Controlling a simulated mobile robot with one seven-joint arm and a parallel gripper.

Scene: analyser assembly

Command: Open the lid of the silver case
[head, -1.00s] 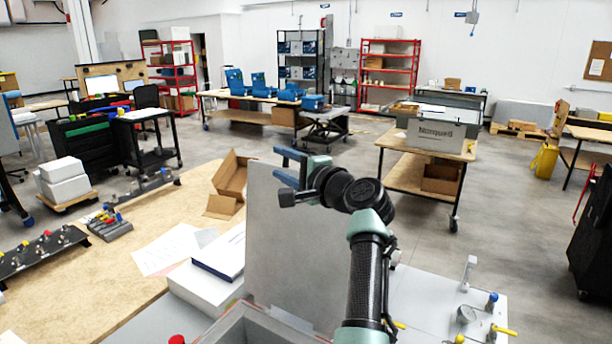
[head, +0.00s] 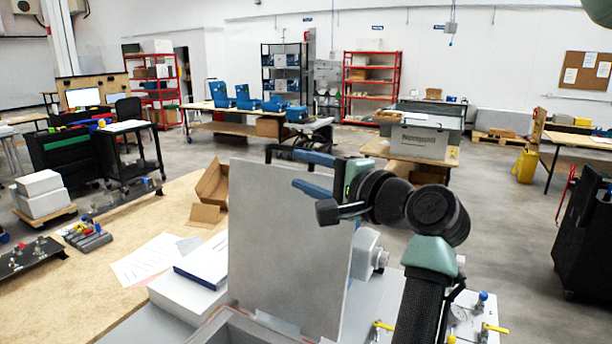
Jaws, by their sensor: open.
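The silver case (head: 225,329) is at the bottom centre, partly cut off by the frame edge. Its grey lid (head: 285,250) stands up, close to vertical, with its flat face showing. My gripper (head: 302,170) is at the lid's upper right edge, with blue fingers apart. I cannot tell whether either finger touches the lid. My arm comes up from the bottom right.
White boxes (head: 188,298) and papers (head: 150,258) lie left of the lid on the wooden table (head: 100,300). An open cardboard box (head: 208,196) stands behind. Yellow-handled valves (head: 495,328) and a grey fitting (head: 368,252) are to the right.

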